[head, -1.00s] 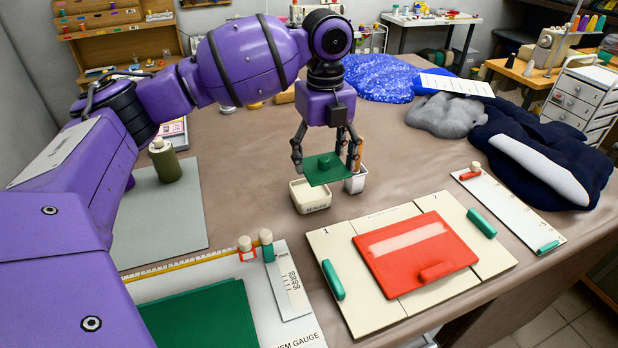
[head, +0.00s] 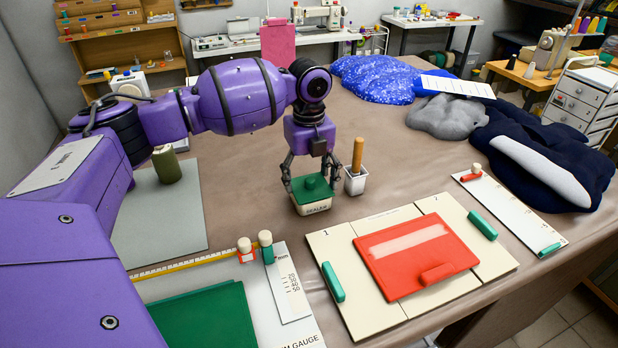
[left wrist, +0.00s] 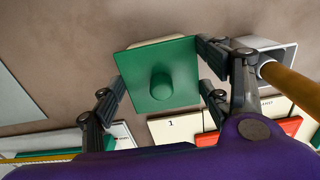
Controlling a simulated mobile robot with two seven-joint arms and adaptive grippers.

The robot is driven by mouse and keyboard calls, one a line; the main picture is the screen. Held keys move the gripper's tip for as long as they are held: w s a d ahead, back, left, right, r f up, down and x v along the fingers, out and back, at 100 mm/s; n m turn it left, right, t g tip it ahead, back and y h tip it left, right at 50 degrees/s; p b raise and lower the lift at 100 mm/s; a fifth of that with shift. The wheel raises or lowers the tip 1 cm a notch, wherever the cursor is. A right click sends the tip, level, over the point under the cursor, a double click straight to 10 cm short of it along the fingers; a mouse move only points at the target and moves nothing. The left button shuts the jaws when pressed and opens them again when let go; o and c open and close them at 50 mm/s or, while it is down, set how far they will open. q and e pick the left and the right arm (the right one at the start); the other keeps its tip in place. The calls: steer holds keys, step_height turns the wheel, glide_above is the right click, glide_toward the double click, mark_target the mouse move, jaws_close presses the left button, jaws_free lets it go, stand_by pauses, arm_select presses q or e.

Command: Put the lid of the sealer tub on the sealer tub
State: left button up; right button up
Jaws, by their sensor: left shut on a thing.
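The sealer tub (head: 313,208) is a cream box labelled SEALER, standing on the brown table in the middle of the head view. Its lid (head: 308,192) is a green square plate with a round knob. My left gripper (head: 312,184) is shut on the lid, fingers at opposite sides, and holds it level over the tub's mouth. In the left wrist view the lid (left wrist: 180,66) hides most of the tub, and a strip of cream rim (left wrist: 160,42) shows past its far edge. Whether the lid rests on the rim or hovers just above it, I cannot tell. My right gripper is out of view.
A white cup (head: 355,183) with a wooden-handled tool stands close right of the tub. Cream boards (head: 335,258) with a red plate (head: 416,252) lie in front. A green canister (head: 167,165) stands on a grey mat at left. Table behind the tub is clear.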

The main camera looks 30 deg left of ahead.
mark_target(309, 177)
arm_select(q)
steer(key=shift+f, duration=0.1)
steer(key=shift+f, duration=0.1)
steer(key=o, duration=1.2)
steer(key=shift+c, duration=0.2)
step_height(309, 177, up, 12)
steer(key=shift+r, duration=0.2)
steer(key=shift+s+f, duration=0.1)
